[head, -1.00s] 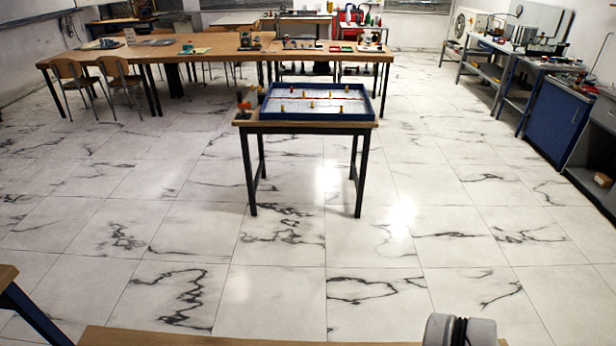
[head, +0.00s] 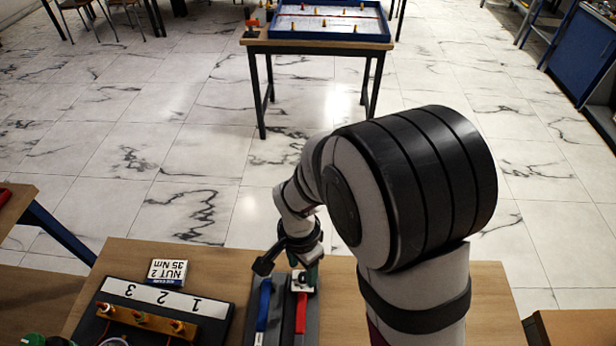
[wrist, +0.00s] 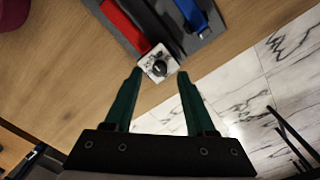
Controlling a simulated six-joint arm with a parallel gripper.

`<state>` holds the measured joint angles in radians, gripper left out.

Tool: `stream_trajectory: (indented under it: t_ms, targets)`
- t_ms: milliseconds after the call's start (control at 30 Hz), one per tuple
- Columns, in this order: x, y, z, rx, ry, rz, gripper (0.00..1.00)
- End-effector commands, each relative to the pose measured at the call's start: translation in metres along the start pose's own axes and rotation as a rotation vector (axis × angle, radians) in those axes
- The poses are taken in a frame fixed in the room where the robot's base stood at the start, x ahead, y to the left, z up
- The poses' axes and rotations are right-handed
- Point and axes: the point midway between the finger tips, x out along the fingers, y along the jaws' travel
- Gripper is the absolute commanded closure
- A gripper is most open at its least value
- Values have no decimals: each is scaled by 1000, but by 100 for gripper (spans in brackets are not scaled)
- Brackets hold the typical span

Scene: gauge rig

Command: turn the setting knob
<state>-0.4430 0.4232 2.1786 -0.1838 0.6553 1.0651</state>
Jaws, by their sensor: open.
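The setting knob (wrist: 158,67) is a small dark round knob on a white marked plate at the end of a dark grey base, in the upper middle of the wrist view. The white plate (head: 306,286) also shows in the head view, partly covered by my gripper. My gripper (wrist: 160,74) is open and empty. Its two green fingers point toward the plate, with the knob between the fingertips in the picture. I cannot tell the gap in depth or whether they touch. In the head view the gripper (head: 290,268) hangs above the plate.
A red bar (head: 301,313) and a blue bar (head: 263,305) lie on the grey base. Left stands a board numbered 1 to 3 (head: 150,295) with brass fittings, and a card (head: 167,270) reading "NUT 2 35 Nm". The wooden bench edge is just beyond.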

Motion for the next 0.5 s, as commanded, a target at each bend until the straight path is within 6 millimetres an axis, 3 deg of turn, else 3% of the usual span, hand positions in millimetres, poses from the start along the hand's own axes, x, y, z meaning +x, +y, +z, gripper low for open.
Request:
stream_trajectory:
  t_ms: [133,433,500]
  targets:
    - [17,0,0,0,-1,1,44]
    - [21,0,0,0,0,-1,44]
    - [21,0,0,0,0,-1,53]
